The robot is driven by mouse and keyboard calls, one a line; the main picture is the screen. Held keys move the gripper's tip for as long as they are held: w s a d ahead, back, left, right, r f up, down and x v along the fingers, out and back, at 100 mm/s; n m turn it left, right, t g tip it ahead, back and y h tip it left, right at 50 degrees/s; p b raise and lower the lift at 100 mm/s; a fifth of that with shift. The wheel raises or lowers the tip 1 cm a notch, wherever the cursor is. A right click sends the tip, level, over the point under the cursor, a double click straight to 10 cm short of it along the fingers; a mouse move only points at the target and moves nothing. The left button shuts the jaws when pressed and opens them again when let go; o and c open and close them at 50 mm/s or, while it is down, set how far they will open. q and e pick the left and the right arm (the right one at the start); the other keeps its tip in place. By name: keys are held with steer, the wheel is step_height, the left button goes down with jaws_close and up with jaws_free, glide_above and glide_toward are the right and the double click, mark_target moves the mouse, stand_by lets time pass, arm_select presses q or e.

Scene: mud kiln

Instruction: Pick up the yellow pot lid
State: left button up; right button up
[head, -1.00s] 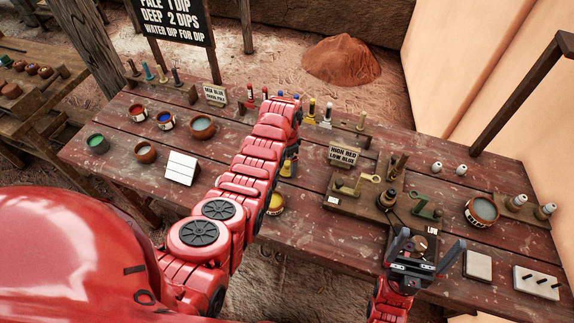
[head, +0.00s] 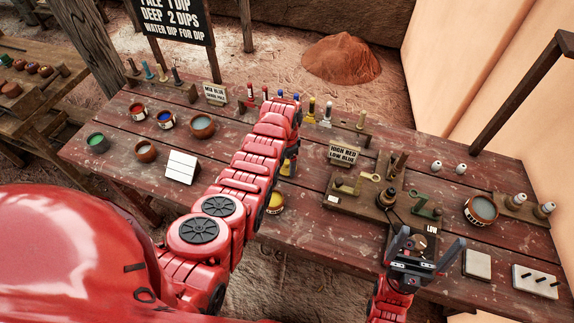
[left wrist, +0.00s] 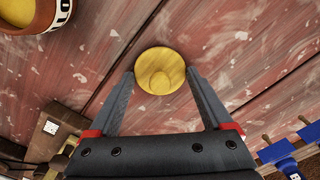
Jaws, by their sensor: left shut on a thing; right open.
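The yellow pot lid (left wrist: 160,68) is a round disc with a knob in its middle, seen from above in the left wrist view. My left gripper (left wrist: 160,74) has one finger on each side of the lid and is shut on it. In the head view my own forearm hides most of this gripper; a bit of yellow (head: 289,166) shows beside it. The yellow pot (head: 274,202) stands nearby, and its side shows in the left wrist view (left wrist: 32,14). My right gripper (head: 426,256) is open and empty over the table's right part.
The plank table (head: 120,160) holds several bowls at the left and a white slanted card (head: 181,167). Colored bottles line the back. Blue-topped items (left wrist: 279,150) lie near the left hand.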

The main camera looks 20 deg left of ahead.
mark_target(287, 161)
arm_select(q)
steer(key=shift+r, duration=0.1)
steer(key=shift+r+b, duration=0.4)
steer(key=shift+r, duration=0.4)
step_height(287, 161, up, 6)
steer(key=shift+f+b, duration=0.2)
steer(key=shift+b, duration=1)
steer(key=shift+r+p, duration=0.8)
steer(key=shift+r, duration=0.6)
steer(key=shift+f, duration=0.1)
